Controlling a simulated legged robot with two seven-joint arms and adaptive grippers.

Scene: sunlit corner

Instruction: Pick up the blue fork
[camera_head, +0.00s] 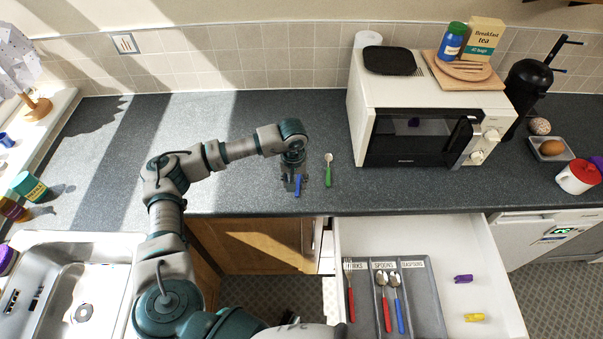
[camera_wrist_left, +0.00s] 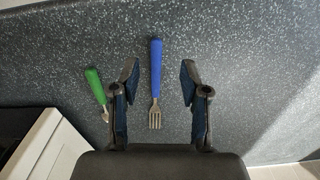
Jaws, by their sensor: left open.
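The blue fork (camera_head: 297,187) lies on the dark speckled worktop near its front edge. In the left wrist view the blue fork (camera_wrist_left: 156,68) shows its blue handle and its metal tines, which point toward the gripper's palm. My left gripper (camera_head: 292,178) is over the fork and partly hides it in the head view. In the left wrist view the left gripper (camera_wrist_left: 158,80) is open, with one finger on each side of the fork and a gap on both sides. My right gripper is not in view.
A green-handled spoon (camera_head: 328,172) lies just right of the fork. A microwave (camera_head: 430,108) stands further right. Below, an open drawer (camera_head: 500,290) holds a labelled cutlery tray (camera_head: 425,318) with red- and blue-handled cutlery. A sink (camera_head: 38,241) is at left. The worktop left of the gripper is clear.

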